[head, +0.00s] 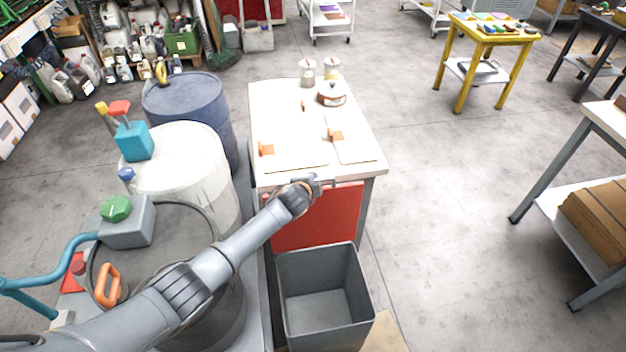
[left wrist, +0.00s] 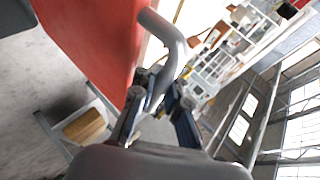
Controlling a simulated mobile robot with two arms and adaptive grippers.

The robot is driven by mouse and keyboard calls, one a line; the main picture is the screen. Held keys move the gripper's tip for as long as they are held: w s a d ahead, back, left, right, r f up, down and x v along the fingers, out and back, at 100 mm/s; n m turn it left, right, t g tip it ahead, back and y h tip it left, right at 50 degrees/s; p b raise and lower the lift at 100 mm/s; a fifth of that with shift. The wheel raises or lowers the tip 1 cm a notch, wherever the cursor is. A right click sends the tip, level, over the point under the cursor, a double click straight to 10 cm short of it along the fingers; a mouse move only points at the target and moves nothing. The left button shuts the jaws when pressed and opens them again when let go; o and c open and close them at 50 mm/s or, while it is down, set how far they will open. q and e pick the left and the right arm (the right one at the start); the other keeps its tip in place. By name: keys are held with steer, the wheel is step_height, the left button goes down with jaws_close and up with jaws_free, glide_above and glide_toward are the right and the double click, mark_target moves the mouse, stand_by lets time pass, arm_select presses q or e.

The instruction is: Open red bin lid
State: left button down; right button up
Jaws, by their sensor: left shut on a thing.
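The red bin lid (head: 330,215) stands raised behind the grey bin (head: 322,290), against the front of the white-topped workbench. The bin's mouth is uncovered and its inside looks empty. My left gripper (head: 316,184) is at the lid's upper edge. In the left wrist view the fingers of my left gripper (left wrist: 158,108) are closed around a curved grey handle (left wrist: 167,38) beside the red lid (left wrist: 95,40). The handle is mostly hidden by my gripper in the head view. My right gripper is not in view.
The workbench (head: 285,105) holds orange-handled tools, jars and a round tin. Left of it stand a blue drum (head: 188,100) and a white drum (head: 190,180). A shelf table with cardboard (head: 598,215) is at the right. The floor between is clear.

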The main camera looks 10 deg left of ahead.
arm_select(q)
steer(key=shift+w+r, duration=0.1)
steer(key=shift+r, duration=0.2)
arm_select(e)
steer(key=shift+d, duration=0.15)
arm_select(q)
steer(key=c, duration=1.5)
jaws_free()
steer(key=shift+c, duration=0.2)
steer(key=shift+o, duration=0.9)
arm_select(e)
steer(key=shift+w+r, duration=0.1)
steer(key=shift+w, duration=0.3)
arm_select(q)
steer(key=shift+f, duration=0.15)
steer(key=shift+s, duration=0.2)
steer(key=v, duration=1.2)
steer(key=shift+w, duration=0.1)
